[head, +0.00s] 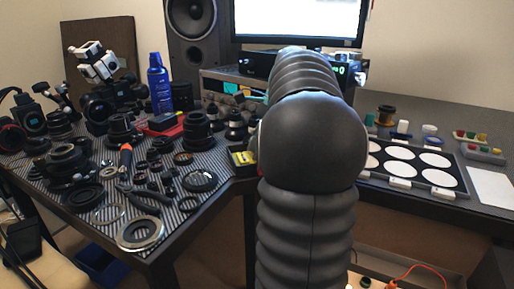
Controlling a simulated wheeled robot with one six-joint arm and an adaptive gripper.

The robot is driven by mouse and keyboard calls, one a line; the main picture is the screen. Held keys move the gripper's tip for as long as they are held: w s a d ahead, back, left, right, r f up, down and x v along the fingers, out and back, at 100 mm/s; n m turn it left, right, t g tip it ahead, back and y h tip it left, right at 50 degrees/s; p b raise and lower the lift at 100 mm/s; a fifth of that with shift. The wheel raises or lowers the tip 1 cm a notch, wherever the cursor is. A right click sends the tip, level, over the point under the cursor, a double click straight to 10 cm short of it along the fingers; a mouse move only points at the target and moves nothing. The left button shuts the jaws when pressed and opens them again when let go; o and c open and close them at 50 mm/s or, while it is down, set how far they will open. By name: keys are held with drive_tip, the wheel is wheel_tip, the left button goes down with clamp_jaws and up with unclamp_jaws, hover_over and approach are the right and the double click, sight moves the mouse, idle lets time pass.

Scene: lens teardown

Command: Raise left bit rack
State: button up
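My dark, ribbed arm fills the middle of the head view, and my gripper is hidden behind it. A small grey rack (484,154) with red, yellow and green pieces sits at the far right of the right-hand table. I cannot tell whether it is one bit rack or two set close together. A small yellow-topped block (243,158) lies at the inner corner of the left table, just left of my arm. I cannot tell which of these, if any, is the left bit rack.
The left table (208,212) is crowded with lenses, rings and a blue bottle (159,84). A speaker (194,35) and monitor (300,20) stand behind. On the right are a tray with white discs (434,160), small jars (385,116) and a white sheet (491,187).

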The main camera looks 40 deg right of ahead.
clamp_jaws()
drive_tip(key=shift+s+d+r+y+p, duration=0.15)
drive_tip(key=shift+r+y+p, duration=0.2)
drive_tip(key=shift+p, duration=0.7)
drive_tip(key=shift+f+y+p, duration=0.2)
drive_tip(key=shift+y+p, duration=0.1)
drive_tip(key=shift+y, duration=0.05)
drive_tip(key=shift+o, duration=1.2)
unclamp_jaws()
drive_tip(key=shift+d+r, duration=0.1)
drive_tip(key=v, duration=1.1)
drive_tip(key=shift+s+d+r, duration=0.2)
drive_tip(key=shift+s+r, duration=0.05)
drive_tip(key=shift+r, duration=0.05)
